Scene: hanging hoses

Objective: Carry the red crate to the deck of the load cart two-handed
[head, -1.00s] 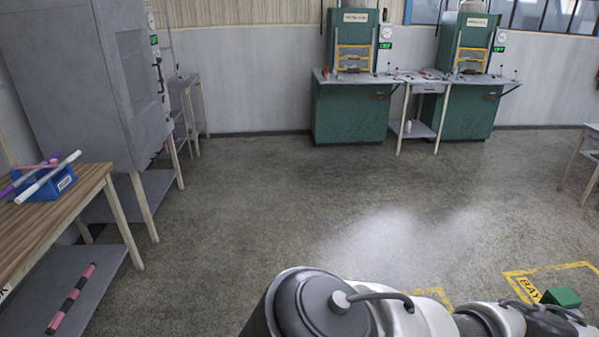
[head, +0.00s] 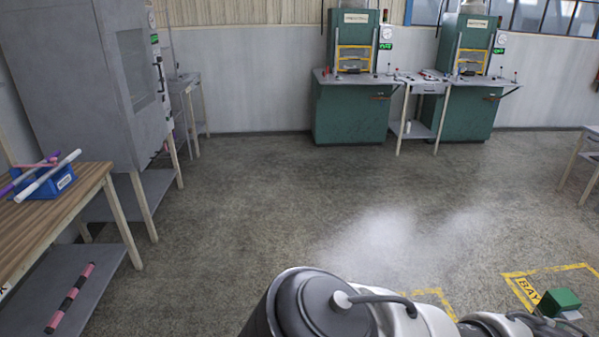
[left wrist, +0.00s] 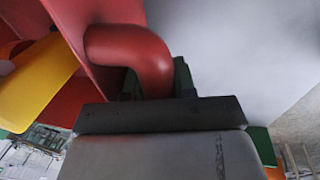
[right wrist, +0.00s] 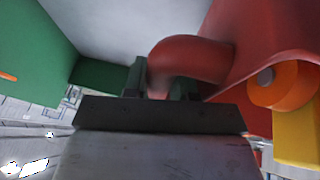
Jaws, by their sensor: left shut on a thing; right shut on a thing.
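The red crate shows only in part, in the left wrist view (left wrist: 110,78) and in the right wrist view (right wrist: 262,45). My left gripper (left wrist: 157,88) is shut on a red curved handle on the crate's side. My right gripper (right wrist: 165,88) is shut on a similar red handle. The fingertips are partly hidden behind the handles and the gripper bodies. The crate and both grippers are out of the head view. I cannot identify the load cart or its deck for sure in any view.
A yellow part (right wrist: 295,140) and an orange round part (right wrist: 280,90) sit by the crate. A large green surface (right wrist: 35,55) is close by. A wooden bench (head: 75,200) and grey cabinet (head: 85,80) stand left. A green block (head: 562,299) lies by yellow floor markings. The middle floor is clear.

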